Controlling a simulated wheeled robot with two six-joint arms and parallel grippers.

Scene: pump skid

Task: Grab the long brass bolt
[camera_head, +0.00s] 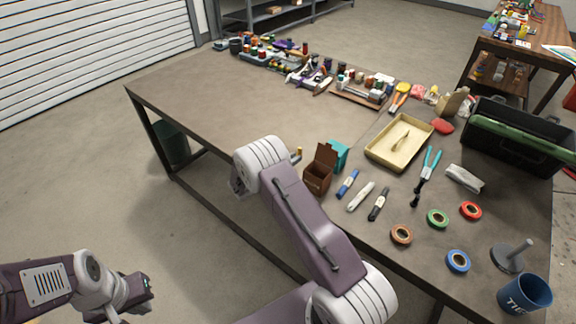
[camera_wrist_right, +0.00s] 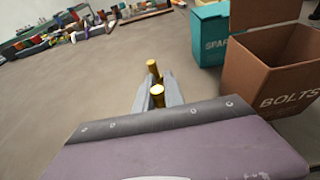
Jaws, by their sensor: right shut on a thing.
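My right gripper (camera_wrist_right: 157,98) is shut on a brass bolt (camera_wrist_right: 157,92) in the right wrist view. Brass shows at two spots in line, one between the fingers and one just beyond; I cannot tell whether they are one long bolt or two pieces. In the head view a small bit of brass (camera_head: 299,152) shows past my right wrist, and the fingers are mostly hidden. My left gripper (camera_head: 143,292) is low at the left, off the table, and its fingers are not clear.
A brown open box (camera_wrist_right: 280,70) marked BOLTS stands right of my right gripper, with a teal box (camera_wrist_right: 209,35) behind it. Markers, tape rolls and a yellow tray (camera_head: 376,158) lie further right. The table's left part (camera_head: 210,90) is clear.

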